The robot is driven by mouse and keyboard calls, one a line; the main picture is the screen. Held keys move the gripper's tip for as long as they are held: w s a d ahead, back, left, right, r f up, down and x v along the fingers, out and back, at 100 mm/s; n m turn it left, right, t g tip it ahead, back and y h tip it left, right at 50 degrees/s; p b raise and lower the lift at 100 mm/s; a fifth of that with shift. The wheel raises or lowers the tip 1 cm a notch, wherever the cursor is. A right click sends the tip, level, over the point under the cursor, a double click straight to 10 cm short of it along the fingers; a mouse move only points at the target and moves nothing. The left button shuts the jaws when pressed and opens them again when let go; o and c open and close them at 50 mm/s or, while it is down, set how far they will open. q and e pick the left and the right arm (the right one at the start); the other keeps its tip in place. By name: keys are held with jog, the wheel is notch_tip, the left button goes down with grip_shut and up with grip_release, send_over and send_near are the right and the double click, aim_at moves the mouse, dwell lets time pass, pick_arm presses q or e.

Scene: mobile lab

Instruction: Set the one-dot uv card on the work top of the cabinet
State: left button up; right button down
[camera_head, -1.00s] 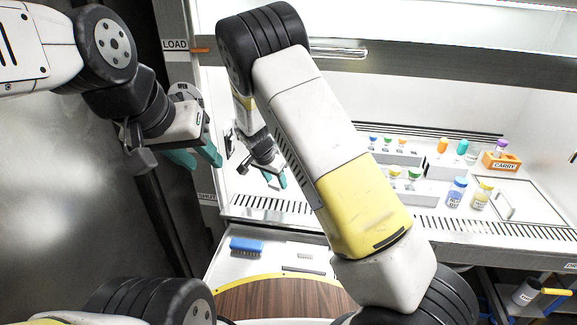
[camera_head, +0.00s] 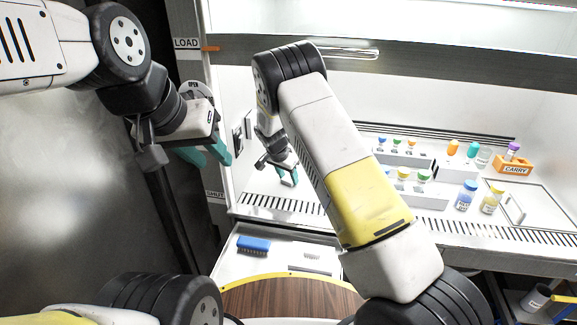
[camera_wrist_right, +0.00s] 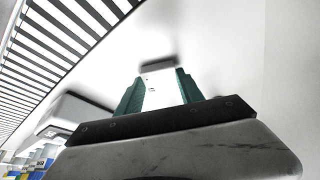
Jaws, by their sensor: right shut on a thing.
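My right gripper (camera_wrist_right: 160,90) is shut on a white card (camera_wrist_right: 161,86), held between its teal fingers in the right wrist view. Small dark marks show near the card's far end, too small to count as dots. In the head view my right gripper (camera_head: 288,178) is inside the cabinet at its left side, just over the white work top (camera_head: 310,195), behind the slotted front grille. A shadow lies near the card's far end; I cannot tell whether the card touches the surface. My left gripper (camera_head: 207,154) is open and empty, outside the cabinet at the left.
White racks with coloured caps (camera_head: 405,157), blue and yellow bottles (camera_head: 467,195) and an orange CARRY holder (camera_head: 514,164) stand at the right of the work top. A blue brush-like item (camera_head: 254,244) lies in front below.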

jog(key=shift+f, duration=0.1)
jog(key=c, duration=0.7)
grip_release()
jog(key=shift+c, duration=0.2)
jog(key=v, duration=0.7)
jog(key=shift+r, duration=0.4)
jog(key=shift+s, duration=0.1)
